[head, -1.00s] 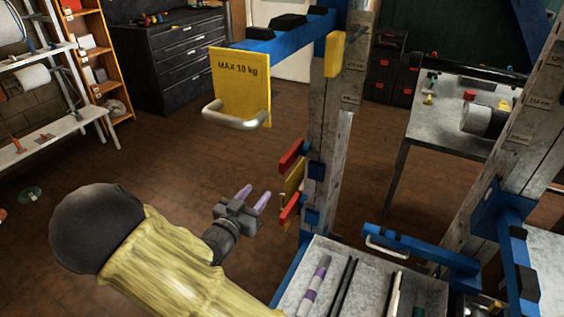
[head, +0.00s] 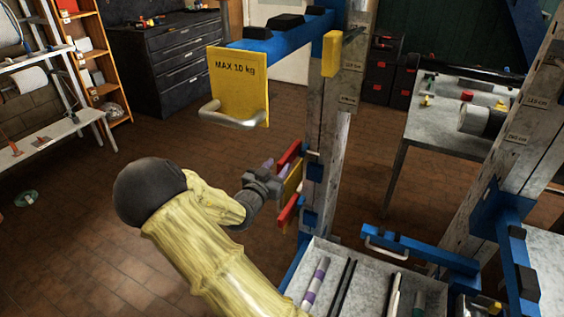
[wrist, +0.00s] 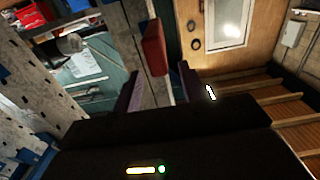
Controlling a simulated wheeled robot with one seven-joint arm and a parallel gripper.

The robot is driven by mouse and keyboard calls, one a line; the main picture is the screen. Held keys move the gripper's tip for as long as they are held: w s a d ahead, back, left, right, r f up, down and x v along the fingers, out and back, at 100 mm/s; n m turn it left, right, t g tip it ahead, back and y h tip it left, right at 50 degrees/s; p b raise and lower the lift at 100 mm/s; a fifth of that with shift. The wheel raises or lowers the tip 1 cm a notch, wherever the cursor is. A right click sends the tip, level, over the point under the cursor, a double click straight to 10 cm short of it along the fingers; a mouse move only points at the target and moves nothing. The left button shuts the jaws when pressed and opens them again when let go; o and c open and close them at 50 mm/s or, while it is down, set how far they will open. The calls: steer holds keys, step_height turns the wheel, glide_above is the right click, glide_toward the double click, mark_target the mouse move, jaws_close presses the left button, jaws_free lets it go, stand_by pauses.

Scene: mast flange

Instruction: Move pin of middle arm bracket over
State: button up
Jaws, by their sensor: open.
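The middle bracket on the mast (head: 328,130) has a red upper block (head: 291,153), a yellow plate (head: 292,183) and a red lower block (head: 287,214), with blue parts beside them. A small light-coloured pin-like piece (head: 313,153) shows at the mast near the upper block; I cannot tell for sure that it is the pin. My gripper (head: 277,170) is open beside the bracket, its purple fingers pointing toward it. In the wrist view a red block (wrist: 154,48) shows between and beyond the two fingers; I cannot tell whether they touch it.
Above hangs a yellow "MAX 10 kg" plate (head: 238,82) with a metal handle, on a blue upper arm (head: 285,38). A metal tray (head: 325,255) with several rods stands below right. A lower blue arm (head: 405,243) is to its right.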

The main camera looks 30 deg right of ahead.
steer(key=shift+x, duration=1.85)
steer(key=shift+c, duration=0.2)
jaws_close()
steer(key=shift+w+a+p, duration=0.35)
steer(key=shift+w+a, duration=0.5)
steer(key=shift+w, duration=0.2)
steer(key=shift+w+a+p, duration=0.3)
steer(key=shift+w+a, duration=0.55)
steer(key=shift+w, duration=0.2)
steer(key=shift+r, duration=0.1)
steer(key=shift+o, duration=0.2)
jaws_free()
steer(key=shift+w, duration=0.1)
